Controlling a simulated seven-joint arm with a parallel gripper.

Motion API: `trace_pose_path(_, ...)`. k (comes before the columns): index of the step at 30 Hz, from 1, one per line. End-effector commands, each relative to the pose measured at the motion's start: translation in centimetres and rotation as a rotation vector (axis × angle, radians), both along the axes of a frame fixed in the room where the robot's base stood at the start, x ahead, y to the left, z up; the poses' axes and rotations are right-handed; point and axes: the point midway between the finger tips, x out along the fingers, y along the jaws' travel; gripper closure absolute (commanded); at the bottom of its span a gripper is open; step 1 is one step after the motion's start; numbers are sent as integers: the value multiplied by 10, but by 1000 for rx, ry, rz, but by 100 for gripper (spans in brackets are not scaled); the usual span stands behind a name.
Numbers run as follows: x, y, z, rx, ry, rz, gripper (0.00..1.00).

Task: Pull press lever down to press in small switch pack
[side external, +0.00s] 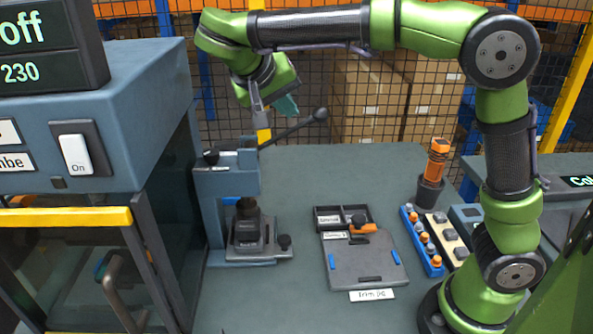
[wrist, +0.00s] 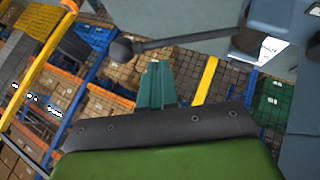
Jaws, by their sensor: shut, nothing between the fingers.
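The grey-blue press (side external: 227,190) stands on the bench. Its dark press lever (side external: 290,130) slants up to the right from the press head and ends in a round knob (side external: 320,114). A small dark block, apparently the switch pack (side external: 248,232), sits on the press base under the ram; how far it is pressed in I cannot tell. My gripper (side external: 288,107) is above the lever, left of the knob, with its teal fingers shut and empty. In the wrist view the shut fingers (wrist: 156,85) appear close to the lever (wrist: 160,45) and its knob (wrist: 120,50); I cannot tell whether they touch.
A grey machine (side external: 90,120) with a yellow-edged door stands left of the press. To the right are a grey fixture plate (side external: 355,275), a blue rack of small parts (side external: 420,240) and an orange tool (side external: 437,160) in a holder. A mesh fence stands behind the bench.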

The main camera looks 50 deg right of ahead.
Motion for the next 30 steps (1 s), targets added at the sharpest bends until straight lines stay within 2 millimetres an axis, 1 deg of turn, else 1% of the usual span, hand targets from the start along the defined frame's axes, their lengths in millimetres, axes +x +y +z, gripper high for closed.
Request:
trace_pose_path(3, -4, -2, -7, -1, 0, 0, 100)
trace_pose_path(6, -6, -3, -10, 0, 0, -2, 100)
trace_pose_path(20, -7, -4, -11, 6, -6, -2, 100)
trace_pose_path(25, -10, -7, -14, 39, -39, -2, 100)
trace_pose_path(30, -17, -14, -23, 111, -110, -4, 100)
